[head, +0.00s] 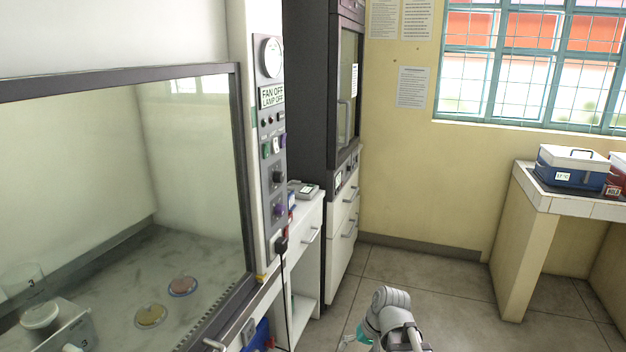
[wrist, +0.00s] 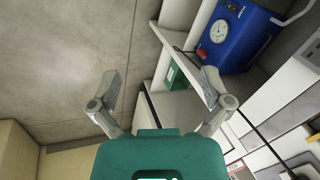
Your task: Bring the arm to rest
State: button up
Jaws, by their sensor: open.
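My gripper shows in the wrist view (wrist: 160,92) with its two grey fingers spread wide and nothing between them. Its teal body fills the bottom middle of that view. In the head view my arm, grey and white, shows at the bottom, right of centre, over the tiled floor (head: 450,290). Only a small teal part and a bit of the gripper show there, low and beside the cabinet front, and its fingertips are not clear. The arm appears apart from the furniture in the head view.
A glass-fronted hood (head: 245,180) with two dishes, a yellow one (head: 151,316) and a reddish one (head: 183,286), stands at left. A tall dark cabinet (head: 310,110) is behind. A blue device (wrist: 235,35) sits on a low shelf. A bench with a blue box (head: 572,168) is at right.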

jog(key=s+d+h, duration=0.4)
jog(key=s+d, duration=0.1)
jog(key=d, duration=0.1)
notch_tip(320, 180, up, 14)
jog(key=p, duration=1.5)
jog(key=shift+g, duration=0.4)
jog(key=shift+a, duration=0.1)
jog(key=shift+c, duration=0.3)
dwell(0.6)
